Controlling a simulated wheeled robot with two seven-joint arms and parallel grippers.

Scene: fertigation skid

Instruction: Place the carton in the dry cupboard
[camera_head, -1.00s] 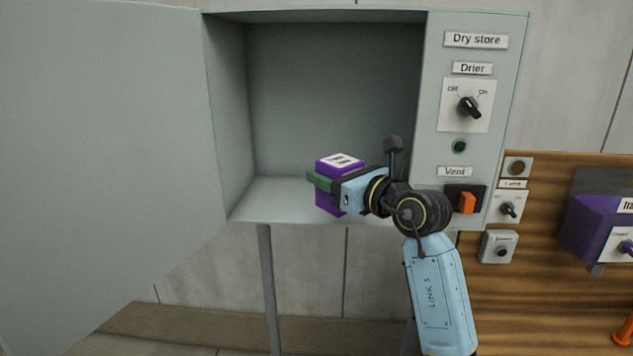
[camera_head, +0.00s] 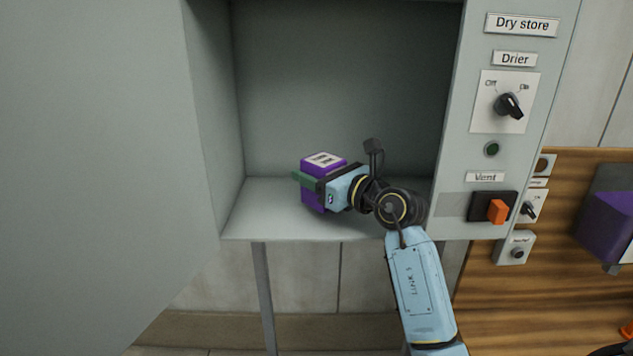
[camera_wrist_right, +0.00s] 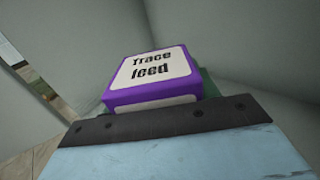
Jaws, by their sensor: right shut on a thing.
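The carton (camera_head: 322,160) is a purple box with a white label on top; in the right wrist view the carton (camera_wrist_right: 152,82) reads "Trace feed". My right gripper (camera_head: 312,183) is shut on it, with a green finger across its side. It holds the carton upright inside the opening of the dry cupboard (camera_head: 262,212), over the cupboard floor. I cannot tell whether the carton's bottom touches that floor. The cupboard interior is otherwise empty where I can see it. The cupboard door (camera_head: 100,150) stands open at the left. My left gripper is not in view.
The cupboard's right panel carries a "Drier" switch (camera_head: 509,105), a green lamp (camera_head: 492,149) and an orange vent switch (camera_head: 498,210). A wooden board (camera_head: 500,290) with a purple unit (camera_head: 605,225) is at the right. Free floor lies left of the carton inside the cupboard.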

